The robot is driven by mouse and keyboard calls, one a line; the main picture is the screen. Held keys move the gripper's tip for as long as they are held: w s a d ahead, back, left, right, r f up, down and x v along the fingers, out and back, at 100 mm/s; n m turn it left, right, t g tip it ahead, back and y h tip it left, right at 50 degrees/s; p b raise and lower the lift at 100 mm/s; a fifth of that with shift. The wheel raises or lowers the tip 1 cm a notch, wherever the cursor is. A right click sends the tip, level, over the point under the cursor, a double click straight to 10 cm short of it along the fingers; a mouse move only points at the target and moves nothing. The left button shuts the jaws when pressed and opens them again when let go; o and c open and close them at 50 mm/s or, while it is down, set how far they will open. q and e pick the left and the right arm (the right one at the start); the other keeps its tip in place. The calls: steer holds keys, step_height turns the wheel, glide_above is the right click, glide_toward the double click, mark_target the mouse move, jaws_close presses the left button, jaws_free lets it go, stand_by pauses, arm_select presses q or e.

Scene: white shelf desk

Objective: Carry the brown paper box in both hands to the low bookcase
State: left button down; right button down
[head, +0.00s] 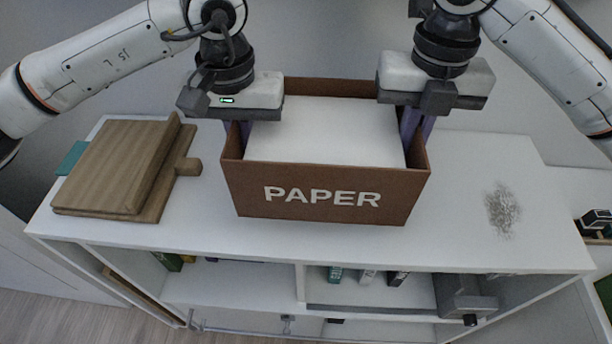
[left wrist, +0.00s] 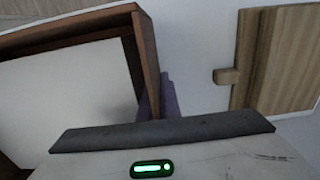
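The brown paper box (head: 325,194), marked PAPER and filled with white paper (head: 325,130), is at the middle of the white desk top; whether its base touches the surface is hard to tell. My left gripper (head: 236,132) points down over its left wall, with fingers close on both sides. The left wrist view shows the box wall (left wrist: 148,60) against a purple finger (left wrist: 170,95). My right gripper (head: 416,130) holds the right wall in the same way. The fingertips are partly hidden by the box. No low bookcase can be identified for certain.
A wooden board stack with a raised block (head: 115,170) lies left of the box. A grey speckled patch (head: 502,210) marks the clear right side of the white desk top (head: 470,190). Open shelves below hold small items (head: 368,275). Dark objects (head: 595,222) stand at far right.

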arm_select(q)
steer(key=shift+w+a, duration=0.1)
arm_select(e)
steer(key=shift+d, duration=0.1)
